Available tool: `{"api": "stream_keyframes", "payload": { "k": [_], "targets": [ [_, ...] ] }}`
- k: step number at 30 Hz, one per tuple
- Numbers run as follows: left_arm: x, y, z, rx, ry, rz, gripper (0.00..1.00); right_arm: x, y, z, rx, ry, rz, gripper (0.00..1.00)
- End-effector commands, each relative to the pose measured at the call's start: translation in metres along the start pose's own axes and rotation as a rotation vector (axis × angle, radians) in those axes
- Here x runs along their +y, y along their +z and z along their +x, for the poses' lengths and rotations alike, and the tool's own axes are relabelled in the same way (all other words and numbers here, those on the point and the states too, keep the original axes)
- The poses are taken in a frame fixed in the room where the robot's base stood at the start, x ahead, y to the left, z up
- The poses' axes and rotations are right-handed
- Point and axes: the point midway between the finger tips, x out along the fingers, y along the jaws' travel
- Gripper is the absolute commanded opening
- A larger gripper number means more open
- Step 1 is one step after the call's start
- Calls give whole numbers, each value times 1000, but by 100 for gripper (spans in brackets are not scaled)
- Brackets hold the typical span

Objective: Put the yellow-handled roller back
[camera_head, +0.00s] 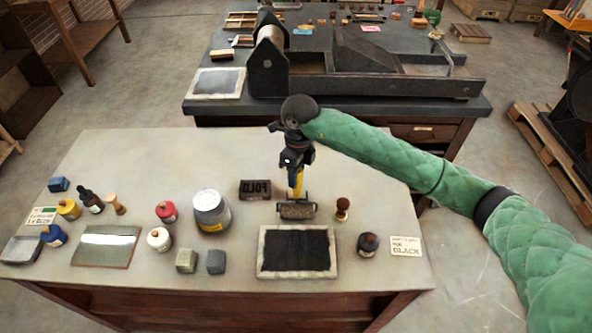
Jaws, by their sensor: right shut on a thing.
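The yellow-handled roller (297,210) is upright, its yellow handle rising into my right gripper (296,168). My right gripper comes in from the right and is shut on the handle, pointing down. The roller's dark cylinder is just behind the black ink slab (297,272), which has a pale border. I cannot tell whether the cylinder touches the table. A card reading "THE BLACK" (405,246) lies to the right of the slab. My left gripper is not in view.
Near the roller are a wooden-knobbed stamp (342,208), a dark type block (255,190), a grey can (211,211) and a dark bottle (368,244). Bottles and a glass slab (105,247) stand left. A press (350,75) occupies the table behind.

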Motion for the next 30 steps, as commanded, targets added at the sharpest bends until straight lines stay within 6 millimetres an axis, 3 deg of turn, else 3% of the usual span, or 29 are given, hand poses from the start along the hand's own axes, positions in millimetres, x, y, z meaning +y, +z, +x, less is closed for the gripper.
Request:
{"api": "stream_keyframes", "payload": {
  "k": [30],
  "targets": [
    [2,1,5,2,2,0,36,-1,0,5,-1,-1,0,9]
  ]
}}
